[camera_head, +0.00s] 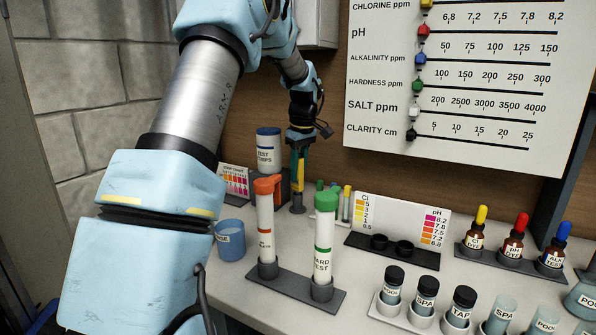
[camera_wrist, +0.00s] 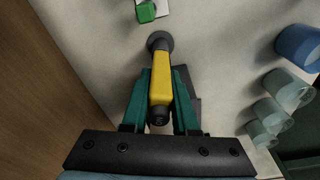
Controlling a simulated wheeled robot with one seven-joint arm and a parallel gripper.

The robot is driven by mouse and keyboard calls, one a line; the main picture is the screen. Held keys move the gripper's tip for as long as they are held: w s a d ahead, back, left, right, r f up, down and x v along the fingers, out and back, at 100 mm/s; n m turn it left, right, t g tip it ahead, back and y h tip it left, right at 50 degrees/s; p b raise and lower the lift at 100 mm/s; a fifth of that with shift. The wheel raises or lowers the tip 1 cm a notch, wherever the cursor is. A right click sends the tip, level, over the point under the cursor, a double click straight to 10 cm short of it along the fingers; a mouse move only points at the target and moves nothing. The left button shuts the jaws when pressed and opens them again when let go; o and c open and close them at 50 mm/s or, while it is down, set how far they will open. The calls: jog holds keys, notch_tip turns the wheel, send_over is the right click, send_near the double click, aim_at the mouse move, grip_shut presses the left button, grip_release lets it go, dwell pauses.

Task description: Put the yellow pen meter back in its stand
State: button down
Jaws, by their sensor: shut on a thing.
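The yellow pen meter (camera_head: 297,170) is upright in my gripper (camera_head: 299,157), near the back of the counter. In the wrist view the yellow pen meter (camera_wrist: 161,80) lies between the two green fingers of my gripper (camera_wrist: 160,97), which are shut on it. A small grey round stand (camera_head: 297,205) is right under the pen's lower end. In the wrist view the dark round stand (camera_wrist: 158,39) lines up with the pen's far end. The pen's lower end meets the stand; I cannot tell how deep it sits.
A blue-lidded test-strip tub (camera_head: 268,150) stands close behind on the left. Tall orange-capped (camera_head: 266,225) and green-capped (camera_head: 325,240) tubes stand in front in a dark rack. A colour-chart block (camera_head: 405,222) and dropper bottles (camera_head: 513,240) are to the right.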

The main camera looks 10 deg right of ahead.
jog(key=shift+f+b, duration=0.3)
jog(key=shift+f, duration=0.3)
dwell(0.5)
jog(key=c, duration=0.6)
grip_release()
jog(key=shift+r+p, duration=2.8)
jog(key=shift+r, duration=0.8)
jog(key=shift+f, duration=0.1)
